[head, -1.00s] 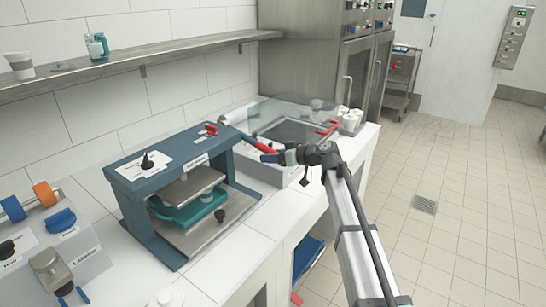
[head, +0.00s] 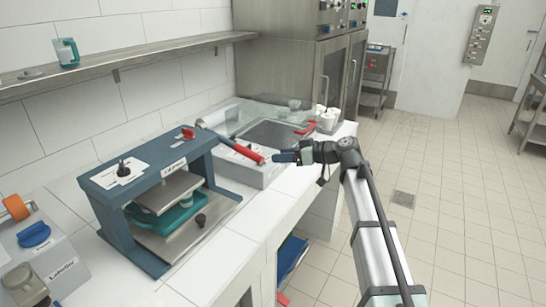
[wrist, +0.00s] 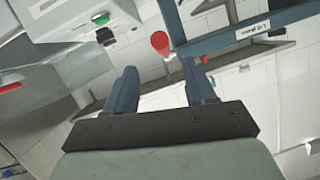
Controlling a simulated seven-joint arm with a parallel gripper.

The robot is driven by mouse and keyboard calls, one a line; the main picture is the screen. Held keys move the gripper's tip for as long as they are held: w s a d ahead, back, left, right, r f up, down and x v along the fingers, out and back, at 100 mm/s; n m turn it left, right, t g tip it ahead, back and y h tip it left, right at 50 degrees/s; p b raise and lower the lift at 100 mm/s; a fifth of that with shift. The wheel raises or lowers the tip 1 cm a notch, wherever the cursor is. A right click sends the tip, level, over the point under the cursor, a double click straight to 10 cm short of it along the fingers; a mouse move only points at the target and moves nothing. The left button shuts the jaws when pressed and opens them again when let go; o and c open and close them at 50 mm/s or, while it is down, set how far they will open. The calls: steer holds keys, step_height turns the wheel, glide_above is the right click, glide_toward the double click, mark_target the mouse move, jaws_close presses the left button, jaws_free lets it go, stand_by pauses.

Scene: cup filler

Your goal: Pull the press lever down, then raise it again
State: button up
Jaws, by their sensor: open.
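The press (head: 150,172) is a blue frame with a metal plate over a teal tray (head: 178,218), on the white counter at left. Its lever (head: 228,142), a grey arm with a red handle (head: 251,154), reaches out to the right and slopes slightly down towards me. My gripper (head: 278,157) is open and empty, just right of the handle's end. In the wrist view, the red handle end (wrist: 160,42) shows just beyond the gap between my fingertips (wrist: 163,76), apart from both. The blue press frame (wrist: 235,38) is behind it.
White cups (head: 327,117) and a steel cabinet stand farther back. A labelled machine (head: 42,255) is at front left.

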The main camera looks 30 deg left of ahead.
steer(key=shift+d+r, duration=0.2)
steer(key=shift+d, duration=0.4)
steer(key=shift+c, duration=0.2)
